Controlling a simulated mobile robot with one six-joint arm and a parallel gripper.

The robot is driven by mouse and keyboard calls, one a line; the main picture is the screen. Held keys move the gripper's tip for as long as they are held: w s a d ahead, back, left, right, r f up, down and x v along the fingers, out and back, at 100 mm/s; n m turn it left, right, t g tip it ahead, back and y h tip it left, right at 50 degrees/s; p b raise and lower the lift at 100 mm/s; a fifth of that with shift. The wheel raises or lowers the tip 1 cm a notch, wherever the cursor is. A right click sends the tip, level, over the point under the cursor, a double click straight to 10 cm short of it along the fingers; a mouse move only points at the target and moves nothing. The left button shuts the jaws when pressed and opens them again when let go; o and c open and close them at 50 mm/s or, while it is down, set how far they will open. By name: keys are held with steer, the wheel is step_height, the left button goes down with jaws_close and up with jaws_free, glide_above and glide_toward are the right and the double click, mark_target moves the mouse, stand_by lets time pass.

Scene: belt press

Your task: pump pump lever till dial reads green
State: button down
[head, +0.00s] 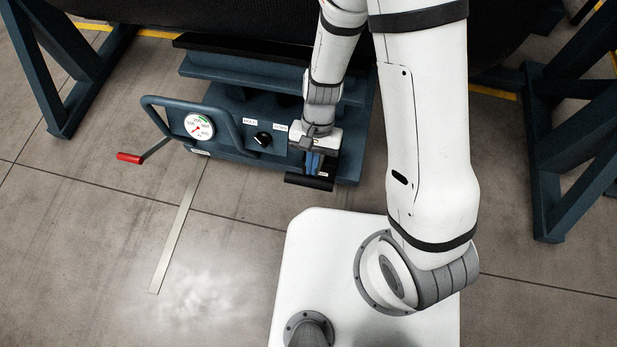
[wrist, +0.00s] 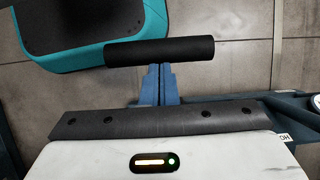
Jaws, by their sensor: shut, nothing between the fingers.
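The pump lever's black bar handle (head: 308,182) juts from the front right of the blue press unit. It lies crosswise in the wrist view (wrist: 185,49). My gripper (head: 313,172) points down at it with its blue fingers shut and empty. In the wrist view the fingertips (wrist: 160,68) meet the handle's edge; I cannot tell whether they touch it. The round white dial (head: 199,126) sits on the front panel, with a green band at its upper right. Its red needle is small and appears to lie outside the green.
A black knob (head: 263,139) sits between the dial and my gripper. A blue guard rail (head: 229,117) loops around the dial. A red-handled lever (head: 130,157) sticks out left. Blue press legs (head: 75,75) stand at both sides. The floor (head: 90,240) at front left is mostly clear.

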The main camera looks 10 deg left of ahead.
mark_target(309, 181)
steer(key=shift+s+f+b, duration=0.65)
steer(key=shift+s+f, duration=0.15)
steer(key=shift+s, duration=0.25)
steer(key=shift+f, duration=0.1)
steer(key=shift+s+a+f+b, duration=0.1)
steer(key=shift+s+f+b, duration=0.85)
steer(key=shift+b, duration=0.2)
steer(key=shift+s+f, duration=0.15)
steer(key=shift+s+a+f+b, duration=0.1)
steer(key=shift+s+f+b, duration=0.9)
steer(key=shift+f+b, duration=0.4)
